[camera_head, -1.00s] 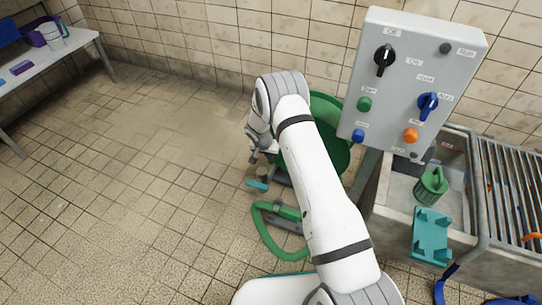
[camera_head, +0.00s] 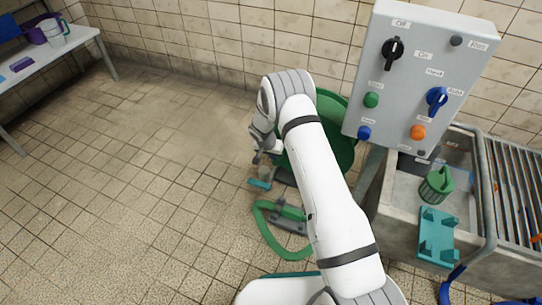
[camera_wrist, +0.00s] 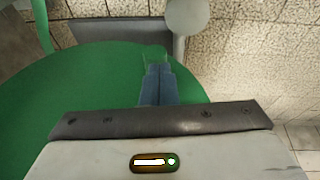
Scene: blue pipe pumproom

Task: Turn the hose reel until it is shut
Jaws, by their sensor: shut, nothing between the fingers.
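The hose reel (camera_head: 338,142) has a large green disc and stands on the floor against the tiled wall, partly hidden behind my arm in the head view. In the wrist view its green face (camera_wrist: 60,105) fills the left and middle. My gripper (camera_wrist: 158,68) has its blue-grey fingers together, with nothing between them, in front of the disc near its edge. I cannot tell whether the fingertips touch the disc. A grey rounded knob (camera_wrist: 187,17) lies just beyond the fingertips. In the head view my gripper (camera_head: 257,157) is at the left side of the reel.
A grey control panel (camera_head: 415,75) with knobs and buttons stands right of the reel. Beside it is a sink (camera_head: 398,195) holding a green basket (camera_head: 436,184). A green hose (camera_head: 265,232) lies on the floor. Open tiled floor is at left, with a table (camera_head: 75,40) beyond.

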